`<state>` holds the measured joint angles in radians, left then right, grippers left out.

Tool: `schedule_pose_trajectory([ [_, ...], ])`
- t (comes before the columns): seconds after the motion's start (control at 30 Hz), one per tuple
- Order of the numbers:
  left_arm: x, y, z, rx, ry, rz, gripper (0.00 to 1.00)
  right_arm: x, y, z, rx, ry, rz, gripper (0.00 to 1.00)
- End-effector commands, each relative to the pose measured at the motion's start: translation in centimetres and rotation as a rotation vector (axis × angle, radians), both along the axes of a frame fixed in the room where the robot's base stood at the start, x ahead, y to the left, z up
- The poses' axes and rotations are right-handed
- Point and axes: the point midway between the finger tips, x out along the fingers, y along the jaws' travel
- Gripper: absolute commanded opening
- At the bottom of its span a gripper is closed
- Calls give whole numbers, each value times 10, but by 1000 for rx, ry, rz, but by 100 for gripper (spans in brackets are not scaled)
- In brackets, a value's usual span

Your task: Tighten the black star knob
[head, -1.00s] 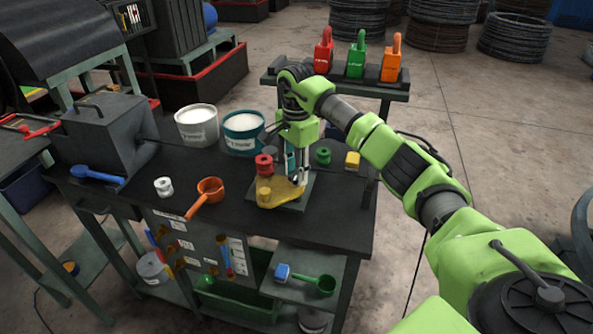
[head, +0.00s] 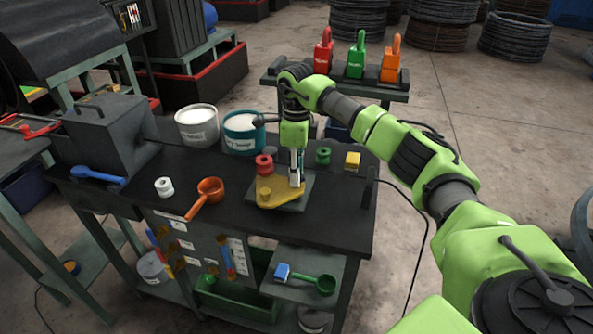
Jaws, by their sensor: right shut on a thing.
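My right gripper (head: 295,182) points straight down over the grey base plate (head: 301,204) on the dark table. Its fingers are closed at the right end of the yellow plate (head: 277,194). The black star knob cannot be made out; the fingers cover the spot where they are closed, so what they hold is too small and hidden to see clearly. My left gripper is not in view.
A red spool (head: 264,165) stands left of the fingers, a green spool (head: 323,156) and a yellow block (head: 352,161) to the right. The table's front right is clear.

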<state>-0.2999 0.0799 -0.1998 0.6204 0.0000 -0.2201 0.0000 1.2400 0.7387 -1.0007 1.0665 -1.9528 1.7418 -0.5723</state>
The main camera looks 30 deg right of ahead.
Motion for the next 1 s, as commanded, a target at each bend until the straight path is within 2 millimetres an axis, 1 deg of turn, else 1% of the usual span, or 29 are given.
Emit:
schedule_pose_trajectory([
  [1.0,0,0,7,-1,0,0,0,1,-1,2,0,-3,-968,8],
])
